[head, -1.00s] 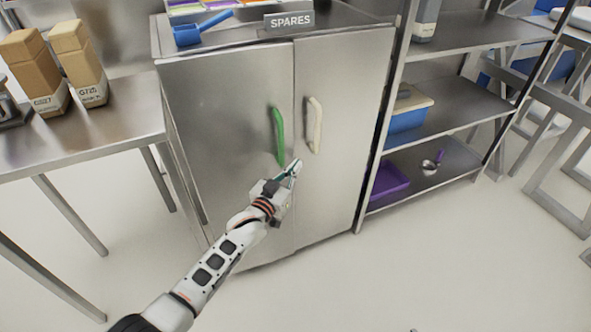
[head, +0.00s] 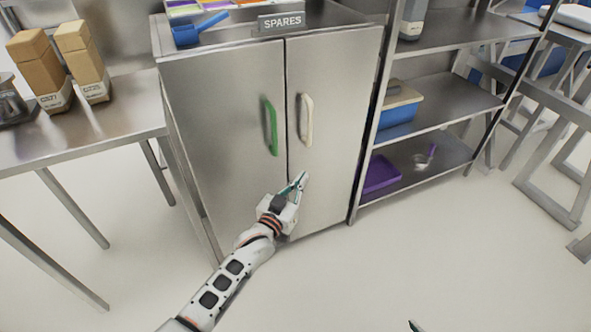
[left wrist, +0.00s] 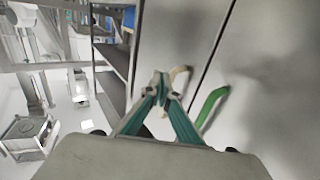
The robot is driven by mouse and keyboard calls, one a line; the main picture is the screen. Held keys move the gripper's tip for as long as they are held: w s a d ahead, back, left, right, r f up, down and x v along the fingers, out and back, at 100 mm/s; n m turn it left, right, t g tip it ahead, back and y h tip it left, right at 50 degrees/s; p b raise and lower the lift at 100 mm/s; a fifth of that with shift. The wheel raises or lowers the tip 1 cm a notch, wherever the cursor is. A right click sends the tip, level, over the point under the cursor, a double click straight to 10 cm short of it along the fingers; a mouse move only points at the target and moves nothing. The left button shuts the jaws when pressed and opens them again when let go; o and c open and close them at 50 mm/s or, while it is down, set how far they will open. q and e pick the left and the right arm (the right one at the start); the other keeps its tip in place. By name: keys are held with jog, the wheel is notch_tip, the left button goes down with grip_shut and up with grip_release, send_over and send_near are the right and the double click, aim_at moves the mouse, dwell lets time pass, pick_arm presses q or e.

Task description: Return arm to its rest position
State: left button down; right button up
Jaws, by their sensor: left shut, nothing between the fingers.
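My left gripper (head: 300,181) is in front of the lower part of the steel cabinet (head: 225,100), below its two door handles. Its fingers are shut and empty; in the left wrist view the tips (left wrist: 160,78) meet. The green handle (head: 270,127) is on the left door and the cream handle (head: 306,118) on the right door. Both doors look shut. In the left wrist view the green handle (left wrist: 212,106) and the cream handle (left wrist: 180,80) show beyond the fingers, apart from them as far as I can tell.
A steel table (head: 100,135) with brown-and-white packages (head: 85,62) stands left. A SPARES sign (head: 282,22) and blue scoop (head: 198,28) are on the cabinet. Right is a shelf rack (head: 440,100) with a blue bin (head: 398,112) and purple tray (head: 381,175). Front floor is clear.

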pick_arm(q)
jog(key=s+a+f+g+y+p, duration=0.1)
jog(key=s+a, duration=0.5)
jog(key=s, duration=0.7)
jog(key=s+a+f+g+y+p, duration=0.2)
jog(key=s+a, duration=0.4)
jog(key=s, duration=0.8)
jog(key=s+a+f+g+y+p, duration=0.2)
jog(key=s+a+p, duration=0.3)
jog(key=s, duration=0.8)
jog(key=shift+s+a+f+n+g, duration=0.15)
jog(key=shift+a+f+n+g, duration=0.25)
jog(key=shift+a, duration=0.6)
pick_arm(e)
jog(key=shift+m, duration=0.4)
jog(key=r, duration=0.1)
jog(key=s+a+r, duration=0.1)
jog(key=r, duration=0.3)
jog(key=shift+s+a, duration=0.15)
pick_arm(q)
jog(key=shift+f, duration=0.1)
